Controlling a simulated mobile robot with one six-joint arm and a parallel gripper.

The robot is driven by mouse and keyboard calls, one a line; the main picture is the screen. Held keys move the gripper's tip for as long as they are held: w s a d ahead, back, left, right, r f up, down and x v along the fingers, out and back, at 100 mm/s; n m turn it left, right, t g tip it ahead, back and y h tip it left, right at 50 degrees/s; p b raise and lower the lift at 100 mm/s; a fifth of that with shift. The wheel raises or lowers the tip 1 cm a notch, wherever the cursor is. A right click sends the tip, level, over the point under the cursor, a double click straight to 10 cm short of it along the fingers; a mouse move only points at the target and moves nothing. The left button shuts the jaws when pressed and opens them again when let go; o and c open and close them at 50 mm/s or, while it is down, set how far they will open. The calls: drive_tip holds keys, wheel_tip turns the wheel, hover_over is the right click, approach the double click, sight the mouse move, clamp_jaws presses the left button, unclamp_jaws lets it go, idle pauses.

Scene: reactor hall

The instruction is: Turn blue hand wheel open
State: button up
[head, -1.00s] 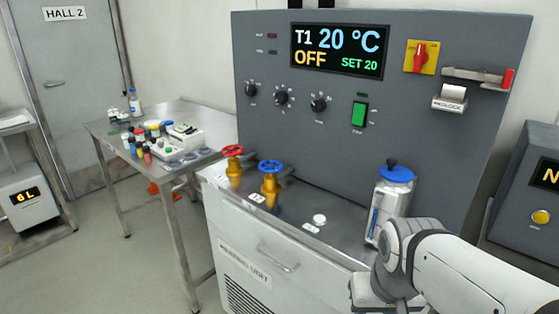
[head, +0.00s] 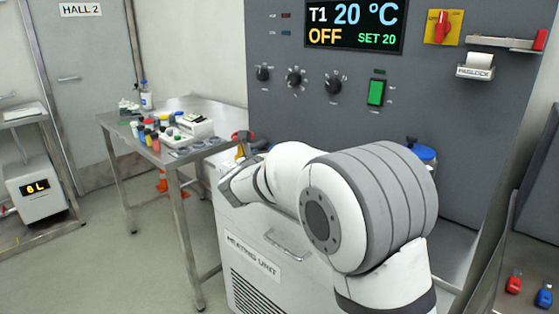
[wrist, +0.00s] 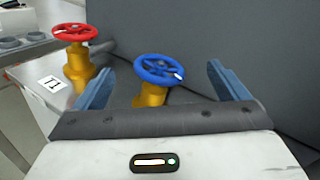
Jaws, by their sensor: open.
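The blue hand wheel (wrist: 160,69) sits on a yellow valve body (wrist: 150,95) in the wrist view. My gripper (wrist: 158,85) is open, with one finger on each side of the wheel in the picture. I cannot tell how far the wheel is from the fingers, and nothing is held. In the head view my arm hides the blue wheel and the gripper's fingers. The red hand wheel (wrist: 74,33) stands to the left on its own yellow valve, and part of it shows in the head view (head: 243,136).
The grey control panel (head: 290,110) rises behind the valves. A tag marked T1 (wrist: 51,85) lies by the red valve. A side table (head: 112,120) with bottles and a small device stands at left. A blue-capped vessel (head: 425,152) is partly hidden behind my arm.

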drive_tip(key=f+m+h, duration=0.1)
drive_tip(key=m, duration=0.1)
drive_tip(key=a+f+m+h, duration=0.1)
drive_tip(key=m+h, duration=0.1)
drive_tip(key=m, duration=0.1)
drive_tip(key=shift+s+a+f+m+g+b, duration=0.2)
drive_tip(key=shift+s+f+m+g+b, duration=0.1)
drive_tip(key=shift+f, duration=0.1)
drive_tip(key=x, duration=0.7)
drive_tip(key=shift+w+d+p, duration=0.25)
drive_tip(key=shift+w+p, duration=0.1)
drive_tip(key=shift+p, duration=0.05)
drive_tip(key=shift+c, duration=0.2)
drive_tip(key=c, duration=0.9)
drive_tip(key=shift+a+r, duration=0.1)
drive_tip(key=shift+a, duration=0.05)
drive_tip(key=shift+c, duration=0.2)
drive_tip(key=shift+b, duration=0.35)
